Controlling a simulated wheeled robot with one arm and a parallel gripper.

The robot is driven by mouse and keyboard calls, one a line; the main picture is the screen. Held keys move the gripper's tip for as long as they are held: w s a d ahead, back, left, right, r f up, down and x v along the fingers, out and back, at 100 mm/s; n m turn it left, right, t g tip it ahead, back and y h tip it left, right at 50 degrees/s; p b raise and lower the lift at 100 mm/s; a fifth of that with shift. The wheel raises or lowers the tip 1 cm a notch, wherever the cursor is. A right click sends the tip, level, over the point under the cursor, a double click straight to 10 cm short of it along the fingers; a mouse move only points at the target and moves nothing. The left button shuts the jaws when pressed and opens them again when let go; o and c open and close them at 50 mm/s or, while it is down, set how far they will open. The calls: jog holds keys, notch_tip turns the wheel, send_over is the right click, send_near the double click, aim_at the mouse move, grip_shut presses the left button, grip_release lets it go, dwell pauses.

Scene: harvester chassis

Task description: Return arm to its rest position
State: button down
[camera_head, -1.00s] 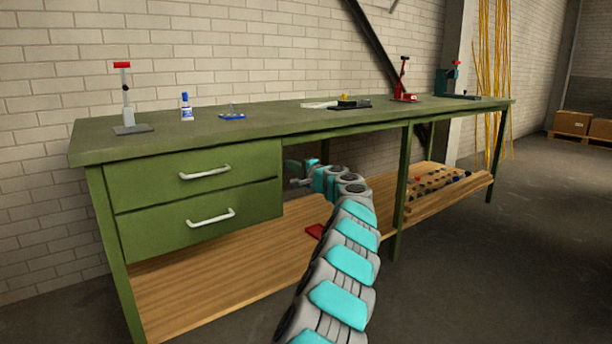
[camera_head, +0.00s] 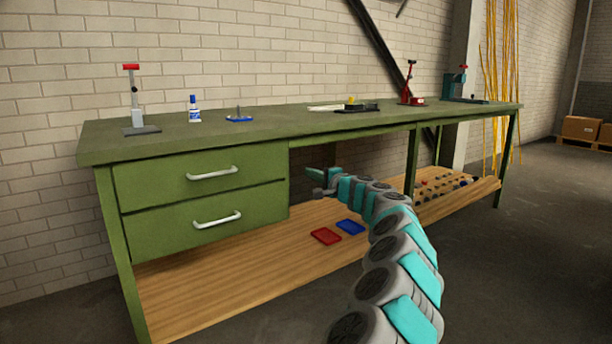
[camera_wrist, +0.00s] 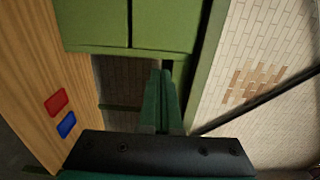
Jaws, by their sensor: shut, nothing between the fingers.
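My grey and teal arm reaches up from the bottom right in the head view. My gripper (camera_head: 313,181) is at its end, in front of the open bay right of the drawers and below the worktop's front edge. In the wrist view the two green fingers (camera_wrist: 159,100) lie together, shut and empty. The green workbench (camera_head: 300,131) stands behind the gripper. Its two drawers (camera_head: 200,195) are shut.
On the wooden lower shelf (camera_head: 230,265) lie a red tray (camera_head: 325,236) and a blue tray (camera_head: 350,227). On the worktop stand a lever press (camera_head: 135,98), a glue bottle (camera_head: 194,109), a small blue tool (camera_head: 239,117) and a red press (camera_head: 410,86). Floor in front is bare.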

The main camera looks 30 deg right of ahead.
jog(key=shift+a, duration=0.1)
